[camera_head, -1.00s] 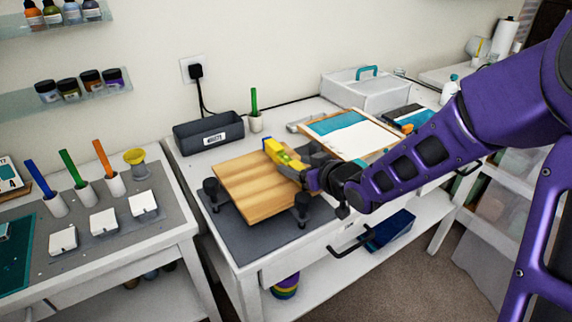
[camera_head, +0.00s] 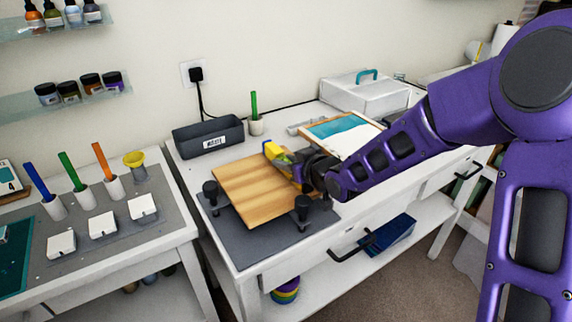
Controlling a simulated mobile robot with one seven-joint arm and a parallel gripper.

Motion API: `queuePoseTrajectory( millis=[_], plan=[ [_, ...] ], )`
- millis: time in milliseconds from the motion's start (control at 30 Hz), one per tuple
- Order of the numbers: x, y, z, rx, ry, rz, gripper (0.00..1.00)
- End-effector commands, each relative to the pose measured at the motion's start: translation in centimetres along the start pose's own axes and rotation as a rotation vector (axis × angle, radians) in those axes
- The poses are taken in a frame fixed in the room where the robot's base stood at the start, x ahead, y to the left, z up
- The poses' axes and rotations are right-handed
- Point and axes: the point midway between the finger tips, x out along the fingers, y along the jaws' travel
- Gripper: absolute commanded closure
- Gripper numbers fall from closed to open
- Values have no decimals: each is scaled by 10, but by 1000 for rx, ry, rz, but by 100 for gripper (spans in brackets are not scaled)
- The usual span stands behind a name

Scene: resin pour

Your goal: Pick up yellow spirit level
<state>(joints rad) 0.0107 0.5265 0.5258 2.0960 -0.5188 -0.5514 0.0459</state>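The yellow spirit level (camera_head: 272,150) lies at the far right part of the wooden board (camera_head: 247,192). Its near part is hidden by my gripper (camera_head: 299,168). My gripper is down at the level, at the board's right edge, with its dark fingers beside or around the level's near part. The fingers are small and partly covered by the wrist, so I cannot tell whether they are closed on it.
The board rests on a dark mat (camera_head: 240,248) with black knobbed posts (camera_head: 302,207) around it. A dark bin (camera_head: 208,138) and a cup with a green stick (camera_head: 256,125) stand behind. A framed teal-and-white panel (camera_head: 345,135) lies to the right, partly behind my arm.

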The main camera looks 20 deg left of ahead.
Motion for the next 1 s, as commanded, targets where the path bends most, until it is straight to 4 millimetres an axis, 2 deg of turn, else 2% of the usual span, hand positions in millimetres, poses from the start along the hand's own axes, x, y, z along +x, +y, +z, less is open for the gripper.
queuePoseTrajectory(
  millis=[33,133,167,567,667,1000],
  plan=[
    [0,0,0,0,0,0,80],
    [0,0,0,0,0,0,98],
    [0,0,0,0,0,0,100],
    [-2,0,-4,-1,3,0,100],
    [-6,0,-16,-2,5,1,100],
    [-32,1,-77,-2,3,3,100]
  ],
)
